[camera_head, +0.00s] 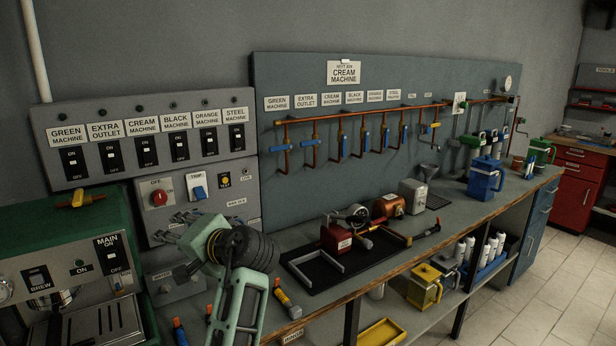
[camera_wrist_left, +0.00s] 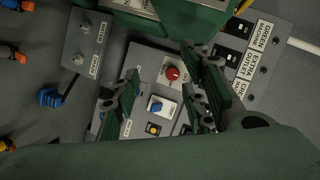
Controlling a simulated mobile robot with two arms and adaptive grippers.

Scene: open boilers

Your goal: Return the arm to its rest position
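My left arm (camera_head: 237,305), pale green with a dark ribbed wrist, rises from the bottom of the head view. My left gripper (camera_head: 183,246) points left, in front of the lower part of the grey switch panel, and hides part of it. In the left wrist view the gripper (camera_wrist_left: 160,103) has its two dark green fingers well apart with nothing held between them. Behind the gap are the red knob (camera_wrist_left: 173,74) and the blue trip switch (camera_wrist_left: 156,106). I cannot tell how far the fingers are from the panel. My right gripper is not in view.
The grey switch panel (camera_head: 125,128) carries several labelled black switches. A green coffee machine (camera_head: 62,250) stands at lower left. Tools, including an orange-handled one (camera_head: 287,298), lie on the workbench near the arm. A black mat (camera_head: 310,273) with a red device lies farther right.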

